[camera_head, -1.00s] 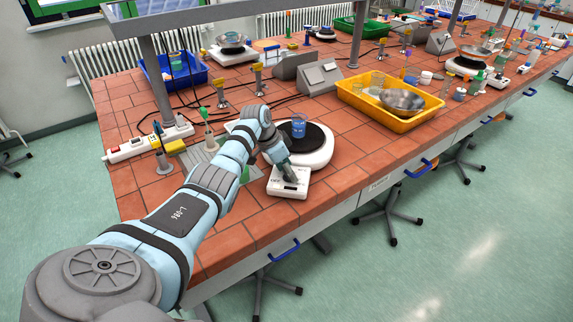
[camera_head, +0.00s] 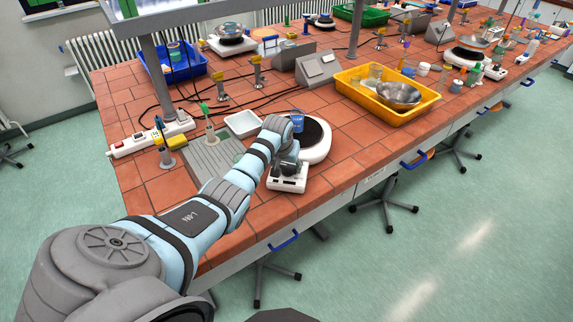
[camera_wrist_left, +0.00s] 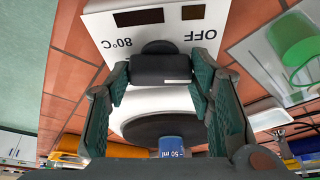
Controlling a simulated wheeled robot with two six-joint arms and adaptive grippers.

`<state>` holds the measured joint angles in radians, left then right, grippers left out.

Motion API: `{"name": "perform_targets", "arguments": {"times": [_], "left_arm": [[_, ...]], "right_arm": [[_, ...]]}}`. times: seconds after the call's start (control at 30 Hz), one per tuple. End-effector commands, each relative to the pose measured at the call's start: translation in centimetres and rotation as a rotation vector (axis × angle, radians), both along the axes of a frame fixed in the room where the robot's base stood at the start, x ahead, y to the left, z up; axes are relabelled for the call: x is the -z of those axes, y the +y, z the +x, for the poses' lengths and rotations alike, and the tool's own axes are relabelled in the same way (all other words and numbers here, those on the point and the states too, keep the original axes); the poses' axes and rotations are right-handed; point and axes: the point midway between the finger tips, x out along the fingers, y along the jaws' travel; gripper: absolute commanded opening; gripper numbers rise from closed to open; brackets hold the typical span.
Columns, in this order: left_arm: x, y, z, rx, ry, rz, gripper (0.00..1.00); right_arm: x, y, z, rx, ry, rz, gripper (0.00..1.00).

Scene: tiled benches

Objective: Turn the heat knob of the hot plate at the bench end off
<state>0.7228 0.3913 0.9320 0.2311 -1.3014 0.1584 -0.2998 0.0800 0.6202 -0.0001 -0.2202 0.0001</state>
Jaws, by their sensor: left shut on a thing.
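The hot plate (camera_head: 317,146) is white with a round dark top and stands near the front edge of the bench. Its control box (camera_head: 287,184) faces the front. In the left wrist view the control panel (camera_wrist_left: 105,30) appears upside down, with "OFF" and "80°C" printed on either side of the black heat knob (camera_wrist_left: 160,70). My left gripper (camera_head: 285,168) is over the control box. In the wrist view its green-padded fingers (camera_wrist_left: 160,78) are shut on the knob from both sides. The knob's pointer is not clear. A beaker of blue liquid (camera_head: 298,121) stands on the plate. My right gripper is out of view.
A white tray (camera_head: 243,124) and a grey drying board (camera_head: 209,160) lie behind my forearm. A yellow tray (camera_head: 423,114) with glassware and a metal bowl is to the right. Grey socket boxes (camera_head: 318,68) stand behind. Tiles right of the hot plate are clear.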

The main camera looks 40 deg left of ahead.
Motion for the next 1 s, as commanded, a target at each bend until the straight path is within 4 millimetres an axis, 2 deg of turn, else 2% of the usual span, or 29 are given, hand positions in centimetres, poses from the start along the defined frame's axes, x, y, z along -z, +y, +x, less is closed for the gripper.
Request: {"name": "perform_targets", "arguments": {"times": [0.3, 0.77, 0.8, 0.9, 1.0], "left_arm": [[-0.15, -0.07, 0.17, -0.108, -0.004, 0.0, 0.2], [-0.18, -0.02, 0.17, -0.125, -0.005, 0.0, 0.2], [-0.18, -0.01, 0.17, -0.125, -0.005, 0.0, 0.51], [-0.15, -0.01, 0.14, -0.124, -0.004, 0.0, 0.67], [-0.12, -0.01, 0.11, -0.124, -0.003, 0.001, 0.68]], "right_arm": [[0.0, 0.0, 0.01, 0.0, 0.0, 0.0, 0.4], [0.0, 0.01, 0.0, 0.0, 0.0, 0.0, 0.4], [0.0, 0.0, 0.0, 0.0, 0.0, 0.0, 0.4], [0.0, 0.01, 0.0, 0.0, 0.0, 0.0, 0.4], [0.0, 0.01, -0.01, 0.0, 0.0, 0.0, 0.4]]}}
